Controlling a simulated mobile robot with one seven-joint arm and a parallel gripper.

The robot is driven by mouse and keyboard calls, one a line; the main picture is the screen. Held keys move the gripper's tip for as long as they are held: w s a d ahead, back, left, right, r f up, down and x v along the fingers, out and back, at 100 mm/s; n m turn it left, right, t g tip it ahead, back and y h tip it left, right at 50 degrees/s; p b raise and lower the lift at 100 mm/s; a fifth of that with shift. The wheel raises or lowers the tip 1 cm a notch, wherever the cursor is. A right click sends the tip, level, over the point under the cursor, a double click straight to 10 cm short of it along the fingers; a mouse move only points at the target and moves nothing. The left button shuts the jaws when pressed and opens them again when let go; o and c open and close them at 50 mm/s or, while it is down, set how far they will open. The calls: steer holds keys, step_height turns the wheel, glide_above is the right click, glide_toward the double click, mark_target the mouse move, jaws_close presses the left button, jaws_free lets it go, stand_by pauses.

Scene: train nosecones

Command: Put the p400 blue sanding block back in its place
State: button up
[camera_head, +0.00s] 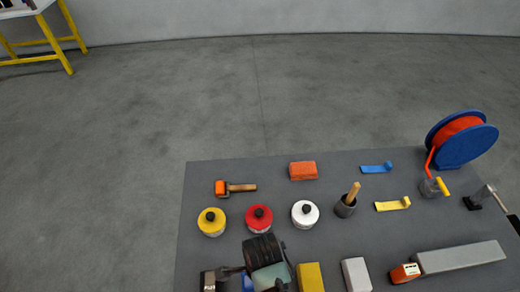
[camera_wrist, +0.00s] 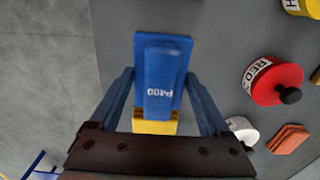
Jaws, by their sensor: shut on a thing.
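The p400 blue sanding block (camera_wrist: 163,78) shows in the wrist view with its white P400 label facing the camera. My gripper (camera_wrist: 160,84) is shut on it, one blue finger along each side. A yellow block (camera_wrist: 155,127) lies directly beside it, partly covered by my gripper's dark body. In the head view my arm covers most of this spot, left of the yellow block (camera_head: 308,277). A small blue patch shows there beside my arm; whether it is the block or a finger is unclear. I cannot tell whether the block touches the table.
The grey table (camera_head: 270,190) holds yellow (camera_head: 211,222), red (camera_head: 259,219) and white (camera_head: 304,215) cans in a row. A grey block (camera_head: 356,274) lies right of the yellow one. An orange sponge (camera_head: 302,171), roller (camera_head: 235,188) and blue reel (camera_head: 461,138) stand farther back.

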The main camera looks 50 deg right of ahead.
steer(key=shift+w+f, duration=0.1)
steer(key=shift+f, duration=2.05)
steer(key=o, duration=1)
steer(key=shift+f, duration=0.1)
step_height(320, 180, up, 12)
steer(key=shift+r, duration=0.15)
